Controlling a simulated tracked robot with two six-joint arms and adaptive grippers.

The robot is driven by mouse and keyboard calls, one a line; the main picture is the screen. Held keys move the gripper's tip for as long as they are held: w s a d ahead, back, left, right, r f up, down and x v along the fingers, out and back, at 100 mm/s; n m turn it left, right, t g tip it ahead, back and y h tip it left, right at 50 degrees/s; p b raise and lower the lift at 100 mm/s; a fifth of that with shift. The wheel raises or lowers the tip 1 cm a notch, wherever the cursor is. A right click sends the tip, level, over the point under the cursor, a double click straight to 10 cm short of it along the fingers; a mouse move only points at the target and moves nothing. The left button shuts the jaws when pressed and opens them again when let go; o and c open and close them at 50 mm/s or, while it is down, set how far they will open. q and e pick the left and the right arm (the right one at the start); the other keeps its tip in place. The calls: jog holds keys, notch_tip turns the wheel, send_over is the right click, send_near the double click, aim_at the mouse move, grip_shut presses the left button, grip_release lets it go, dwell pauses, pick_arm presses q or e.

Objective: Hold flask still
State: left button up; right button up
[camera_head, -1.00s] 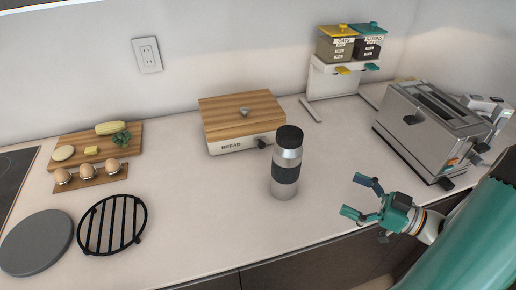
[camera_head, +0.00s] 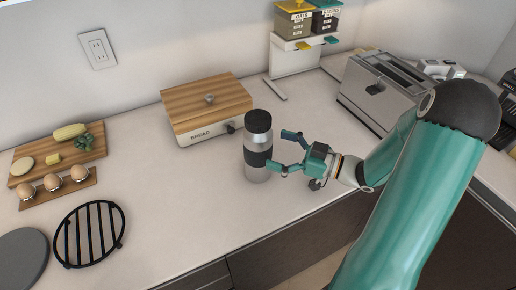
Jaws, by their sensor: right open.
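The flask (camera_head: 257,147) is a steel cylinder with a black lid and a dark band around its middle. It stands upright on the counter, in front of the bread box. My right gripper (camera_head: 281,151) is at the flask's right side, with its fingers spread and pointing left. The lower fingertip overlaps the flask's edge in the picture; I cannot tell whether it touches. The upper finger is to the right of and behind the flask. My left gripper is not in view.
The bread box (camera_head: 207,105) with a wooden lid is just behind the flask. A toaster (camera_head: 374,91) and a canister stand (camera_head: 293,58) are behind and right. A black trivet (camera_head: 90,234), eggs (camera_head: 53,182) and a cutting board (camera_head: 57,155) lie left. The counter's front edge is near.

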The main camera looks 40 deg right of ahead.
jog(key=w+a+p, duration=0.1)
jog(key=w+a, duration=0.1)
jog(key=w, duration=0.1)
jog(key=shift+w+a+r+p, duration=0.1)
jog(key=shift+w+r+p, duration=0.15)
jog(key=shift+r+p, duration=0.15)
jog(key=shift+w+a+f, duration=0.1)
jog(key=shift+w+a, duration=0.1)
jog(key=shift+w, duration=0.35)
jog(key=c, duration=1.7)
jog(key=shift+r, duration=0.2)
notch_tip(320, 180, up, 20)
jog(key=p, duration=0.1)
send_over(262, 144)
jog(key=w+d, duration=0.2)
jog(key=w, duration=0.1)
jog(key=shift+a+f, duration=0.1)
jog(key=shift+f, duration=0.05)
jog(key=shift+w, duration=0.1)
jog(key=o, duration=1)
jog(key=c, duration=1.1)
